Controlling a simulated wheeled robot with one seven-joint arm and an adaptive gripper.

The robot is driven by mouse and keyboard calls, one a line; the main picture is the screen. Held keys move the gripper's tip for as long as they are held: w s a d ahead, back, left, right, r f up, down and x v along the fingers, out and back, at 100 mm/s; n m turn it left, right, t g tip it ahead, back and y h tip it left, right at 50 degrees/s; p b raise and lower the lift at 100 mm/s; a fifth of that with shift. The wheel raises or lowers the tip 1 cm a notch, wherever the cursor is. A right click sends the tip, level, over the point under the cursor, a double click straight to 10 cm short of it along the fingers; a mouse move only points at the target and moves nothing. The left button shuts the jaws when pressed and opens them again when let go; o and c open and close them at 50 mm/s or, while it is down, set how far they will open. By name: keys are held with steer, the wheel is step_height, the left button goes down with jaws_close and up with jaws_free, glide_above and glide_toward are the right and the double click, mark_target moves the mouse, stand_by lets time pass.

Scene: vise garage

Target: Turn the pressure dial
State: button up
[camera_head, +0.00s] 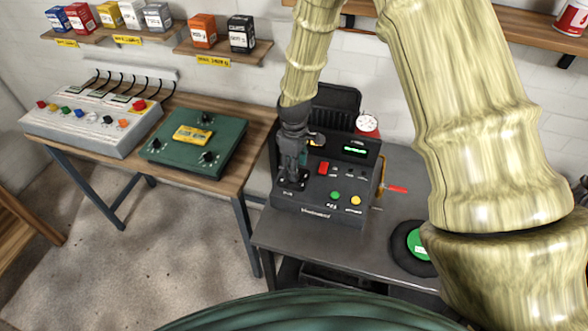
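A black control box (318,208) stands on the dark metal table. My gripper (291,176) points down over the left part of its panel, with its fingertips at or just above a small dark knob or fitting there. My gripper hides most of that spot. I cannot tell whether it touches, or whether the fingers are open or shut. No label on the panel is readable enough to pick out the pressure dial. A round white-faced gauge (367,123) with a red mount stands behind the box's right side. The panel also bears a red switch (323,168) and a lit green display (355,150).
Green (336,195) and yellow (356,200) buttons sit at the panel's front. A red-tipped lever (397,189) sticks out on the right. A black-and-green disc (409,240) lies at the table's right. A green case (222,146) and grey switch console (78,133) occupy the left bench.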

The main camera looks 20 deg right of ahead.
steer(key=shift+f+p, duration=0.45)
steer(key=shift+f, duration=1.25)
steer(key=c, duration=1)
steer(key=shift+m, duration=0.4)
steer(key=m+b, duration=0.1)
steer(key=m, duration=0.1)
steer(key=shift+m, duration=0.3)
steer(key=shift+m+b, duration=0.45)
steer(key=shift+m, duration=0.75)
